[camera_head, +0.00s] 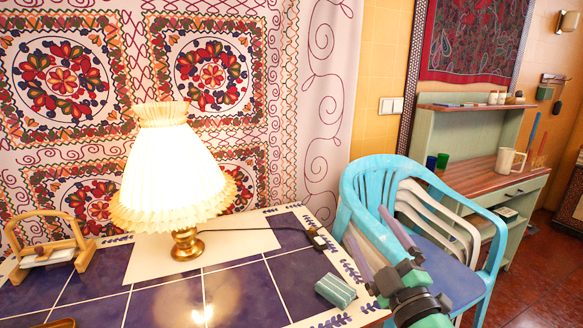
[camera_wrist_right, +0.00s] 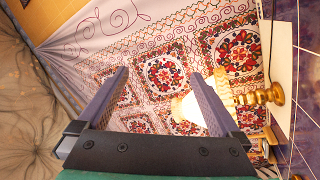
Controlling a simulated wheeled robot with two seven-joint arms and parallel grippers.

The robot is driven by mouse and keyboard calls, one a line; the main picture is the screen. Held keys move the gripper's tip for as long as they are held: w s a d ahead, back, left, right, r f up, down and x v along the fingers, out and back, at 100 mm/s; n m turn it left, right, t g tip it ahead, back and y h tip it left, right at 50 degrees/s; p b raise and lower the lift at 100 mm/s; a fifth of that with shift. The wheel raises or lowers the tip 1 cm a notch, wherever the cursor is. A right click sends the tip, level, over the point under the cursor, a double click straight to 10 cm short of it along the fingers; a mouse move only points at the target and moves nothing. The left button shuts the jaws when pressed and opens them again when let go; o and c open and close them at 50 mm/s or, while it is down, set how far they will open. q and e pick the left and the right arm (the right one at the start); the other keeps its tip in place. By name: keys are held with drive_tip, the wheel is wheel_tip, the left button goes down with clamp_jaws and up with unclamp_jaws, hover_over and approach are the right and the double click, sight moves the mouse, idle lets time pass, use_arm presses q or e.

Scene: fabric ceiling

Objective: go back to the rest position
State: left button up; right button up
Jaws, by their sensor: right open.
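My right gripper (camera_head: 388,232) is at the lower right in the head view, in front of the blue plastic chair (camera_head: 356,182) and beside the table's right edge. Its two fingers are apart and nothing is between them. In the right wrist view the open gripper (camera_wrist_right: 158,85) has the patterned wall cloth and the lamp beyond it. My left gripper is in neither view.
A lit lamp (camera_head: 172,175) stands on the blue-tiled table (camera_head: 240,295). A teal striped block (camera_head: 335,290) lies near the table's right edge, close to my right gripper. A wooden stand (camera_head: 45,250) is at the left. A green desk (camera_head: 505,180) stands behind the chair.

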drive_tip(key=s+d+f+m+g+h, duration=0.25)
drive_tip(key=d+f+m+g, duration=0.2)
drive_tip(key=f, duration=0.55)
drive_tip(key=s+d+f+m+g+h, duration=0.2)
drive_tip(key=d+f+m+g+h, duration=0.25)
drive_tip(key=f, duration=0.55)
drive_tip(key=s+a+f+m+g+y, duration=0.1)
drive_tip(key=s+f+m+g+y, duration=0.15)
drive_tip(key=s+f+g, duration=0.9)
drive_tip(key=s+f+t+p, duration=0.1)
drive_tip(key=s+f, duration=0.3)
drive_tip(key=f, duration=0.8)
drive_tip(key=s+f+t+p, duration=0.1)
drive_tip(key=s+f, duration=0.2)
drive_tip(key=f, duration=0.9)
drive_tip(key=s+d+f, duration=0.1)
drive_tip(key=s+f, duration=0.5)
drive_tip(key=s, duration=0.2)
drive_tip(key=s+d+f+p, duration=0.1)
drive_tip(key=s+d+f, duration=0.1)
drive_tip(key=s+f, duration=0.4)
drive_tip(key=shift+s+g, duration=0.45)
drive_tip(key=shift+s, duration=0.8)
drive_tip(key=shift+m, duration=0.25)
